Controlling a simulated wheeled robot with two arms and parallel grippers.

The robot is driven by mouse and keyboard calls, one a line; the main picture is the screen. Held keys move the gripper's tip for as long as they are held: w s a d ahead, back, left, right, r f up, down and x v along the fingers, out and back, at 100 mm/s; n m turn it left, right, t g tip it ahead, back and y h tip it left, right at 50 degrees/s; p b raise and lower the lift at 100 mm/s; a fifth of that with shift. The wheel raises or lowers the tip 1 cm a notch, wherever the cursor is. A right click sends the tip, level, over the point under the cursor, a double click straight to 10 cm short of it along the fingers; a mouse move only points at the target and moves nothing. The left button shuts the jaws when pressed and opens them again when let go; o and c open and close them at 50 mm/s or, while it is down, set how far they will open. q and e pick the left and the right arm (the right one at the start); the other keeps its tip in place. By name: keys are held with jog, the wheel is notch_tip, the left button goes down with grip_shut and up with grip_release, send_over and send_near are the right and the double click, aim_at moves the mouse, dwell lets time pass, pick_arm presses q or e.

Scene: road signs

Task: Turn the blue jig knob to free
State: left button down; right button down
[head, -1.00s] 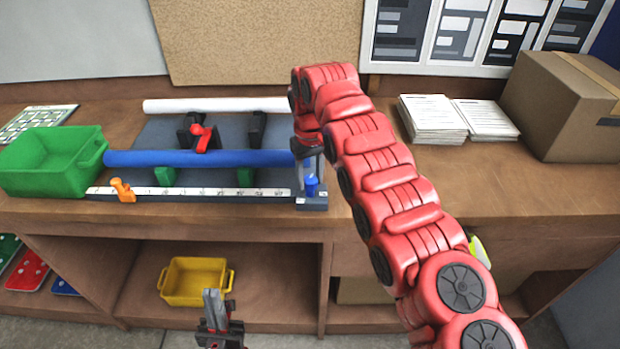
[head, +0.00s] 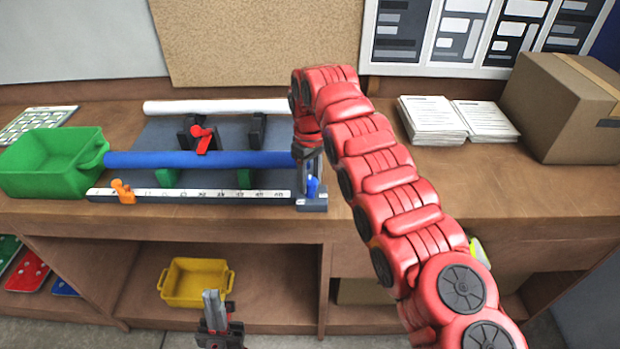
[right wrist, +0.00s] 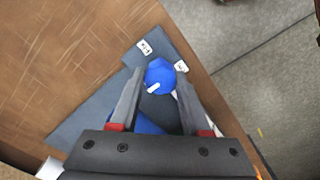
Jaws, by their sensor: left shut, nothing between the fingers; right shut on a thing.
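The blue jig knob (head: 313,187) stands on the grey block (head: 318,205) at the right end of the jig. In the right wrist view the knob (right wrist: 160,72) sits between the fingertips of my right gripper (right wrist: 159,77), which is shut on it. A white pointer mark on the knob points to the lower left there, away from the two small white labels (right wrist: 144,47) on the grey plate. The label symbols are too small to read. In the head view my right gripper (head: 312,174) comes down from above. My left gripper (head: 215,303) is shut and empty, low in front of the shelf.
A blue tube (head: 200,158) lies across the jig, with a white tube (head: 215,105) behind it. A ruler (head: 210,194) with an orange stop (head: 123,191) runs along the front. A green bin (head: 40,180) stands left; a cardboard box (head: 570,110) and papers (head: 430,118) stand right.

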aim_at(309, 180)
jog(key=shift+c, duration=1.8)
grip_release()
jog(key=shift+r, duration=0.15)
jog(key=shift+a+r, duration=0.1)
jog(key=shift+r, duration=0.2)
notch_tip(309, 180, up, 2)
jog(key=shift+r, duration=0.1)
notch_tip(309, 180, up, 14)
jog(key=p, duration=1.4)
jog(key=shift+r, duration=0.2)
